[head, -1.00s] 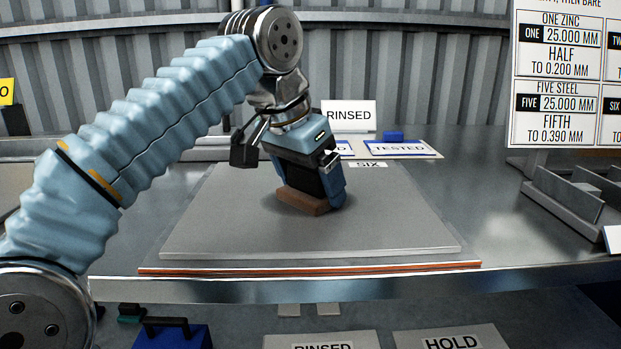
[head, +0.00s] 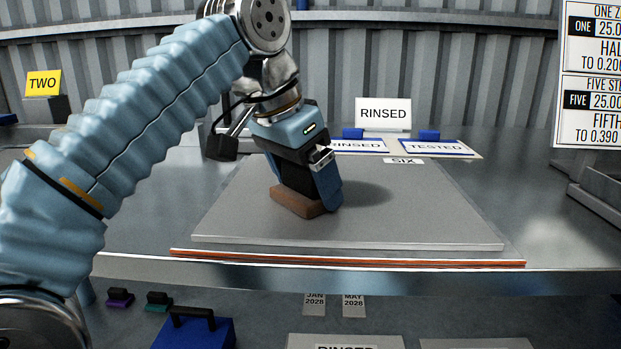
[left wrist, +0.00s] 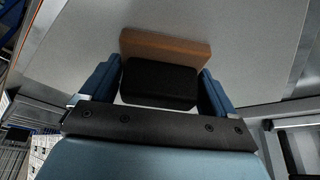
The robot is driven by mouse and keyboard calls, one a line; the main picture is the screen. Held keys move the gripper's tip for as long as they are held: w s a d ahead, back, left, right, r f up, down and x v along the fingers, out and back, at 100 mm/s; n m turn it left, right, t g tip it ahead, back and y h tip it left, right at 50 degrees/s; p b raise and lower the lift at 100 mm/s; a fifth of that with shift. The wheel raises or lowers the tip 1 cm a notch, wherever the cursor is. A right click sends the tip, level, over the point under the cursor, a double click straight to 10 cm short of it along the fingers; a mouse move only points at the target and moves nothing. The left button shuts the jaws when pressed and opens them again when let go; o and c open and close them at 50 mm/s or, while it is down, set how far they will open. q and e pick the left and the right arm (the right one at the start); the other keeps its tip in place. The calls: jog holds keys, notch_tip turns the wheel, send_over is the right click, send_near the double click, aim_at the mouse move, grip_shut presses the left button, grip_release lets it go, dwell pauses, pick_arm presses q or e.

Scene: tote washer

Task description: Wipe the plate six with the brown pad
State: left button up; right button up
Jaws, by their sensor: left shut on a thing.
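The plate six (head: 420,215) is a flat grey plate on the bench, with a SIX label (head: 403,161) at its far edge. My left gripper (head: 312,190) is over the left-middle part of the plate and is shut on the dark grip block of the brown pad (head: 297,203). The pad's brown underside sits low at the plate's surface; whether it presses on it is hard to tell. In the left wrist view the brown pad (left wrist: 165,45) shows beyond its black block (left wrist: 160,84), between the two blue fingers. My right gripper is not in view.
Behind the plate are a RINSED sign (head: 383,113) and a blue-edged TESTED card (head: 437,146). A TWO sign (head: 43,84) stands far left. Metal racks (head: 598,185) are at the right. A blue box with a handle (head: 195,330) sits below the bench edge.

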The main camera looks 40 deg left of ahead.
aim_at(387, 191)
pick_arm(q)
jog(key=shift+d, duration=0.1)
jog(key=shift+w+d+p, duration=0.45)
jog(key=shift+d, duration=0.25)
jog(key=shift+w+d+p, duration=0.45)
jog(key=shift+w+d, duration=0.05)
jog(key=shift+d, duration=0.25)
jog(key=shift+w+d+p, duration=0.45)
jog(key=shift+d, duration=0.25)
jog(key=shift+w+d+r+p, duration=0.1)
jog(key=shift+w+d+p, duration=0.35)
jog(key=shift+d, duration=0.2)
jog(key=shift+w+d+f+p, duration=0.1)
jog(key=shift+w+d+p, duration=0.2)
jog(key=shift+d+p, duration=0.3)
jog(key=shift+w+d+r+p, duration=0.1)
jog(key=shift+w+d+p, duration=0.3)
jog(key=shift+d, duration=0.3)
jog(key=shift+w+d, duration=0.3)
jog(key=shift+d, duration=0.2)
jog(key=shift+w+p, duration=0.1)
jog(key=shift+p, duration=0.2)
jog(key=shift+w+a+p, duration=0.3)
jog(key=shift+w+p, duration=0.05)
jog(key=shift+w, duration=0.1)
jog(key=shift+w+a+p, duration=0.4)
jog(key=shift+w+p, duration=0.05)
jog(key=shift+w, duration=0.15)
jog(key=shift+w+a, duration=0.2)
jog(key=shift+w, duration=0.1)
